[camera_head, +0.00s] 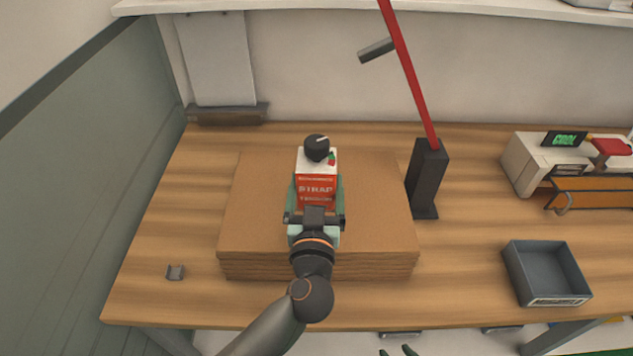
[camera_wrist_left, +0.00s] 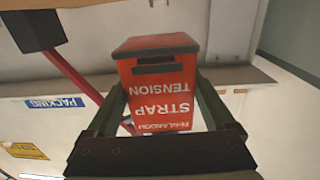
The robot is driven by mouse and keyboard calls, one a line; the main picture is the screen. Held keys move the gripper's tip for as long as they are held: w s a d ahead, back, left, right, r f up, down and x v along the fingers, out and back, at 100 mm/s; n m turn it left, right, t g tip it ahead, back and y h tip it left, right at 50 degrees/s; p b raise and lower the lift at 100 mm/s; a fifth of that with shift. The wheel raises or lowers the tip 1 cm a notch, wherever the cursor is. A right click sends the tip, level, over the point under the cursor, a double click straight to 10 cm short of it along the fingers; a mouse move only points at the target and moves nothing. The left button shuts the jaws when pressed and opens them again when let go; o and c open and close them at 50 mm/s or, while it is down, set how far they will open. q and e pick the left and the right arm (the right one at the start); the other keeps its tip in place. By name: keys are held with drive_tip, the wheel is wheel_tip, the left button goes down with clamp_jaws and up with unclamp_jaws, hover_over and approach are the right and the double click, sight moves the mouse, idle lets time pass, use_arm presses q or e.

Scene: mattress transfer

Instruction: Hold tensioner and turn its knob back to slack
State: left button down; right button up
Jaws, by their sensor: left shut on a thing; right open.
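The tensioner (camera_head: 316,188) is a red and white box lettered STRAP TENSION, above the brown stack in the head view. A black round knob (camera_head: 316,147) with a pale pointer line is at its far end, beside a small red and green mark. My left gripper (camera_head: 317,192) is shut on the tensioner, one green finger along each side. The left wrist view shows the red tensioner (camera_wrist_left: 158,82) upside down between the two fingers; its knob is not visible there. My right gripper (camera_head: 396,351) shows only two separated fingertips at the bottom edge, open and away from the tensioner.
A flat brown cardboard stack (camera_head: 258,225) lies on the wooden table (camera_head: 470,210). A black post (camera_head: 428,175) with a red bar (camera_head: 408,75) stands right of it. A grey tray (camera_head: 547,272) and a machine with a green display (camera_head: 563,139) are further right.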

sight(317, 201)
use_arm(q)
drive_tip(key=shift+f+b, duration=0.45)
drive_tip(key=shift+f, duration=0.65)
drive_tip(key=shift+f, duration=0.35)
drive_tip(key=shift+f+b, duration=0.4)
drive_tip(key=shift+f, duration=0.25)
drive_tip(key=shift+f, duration=0.35)
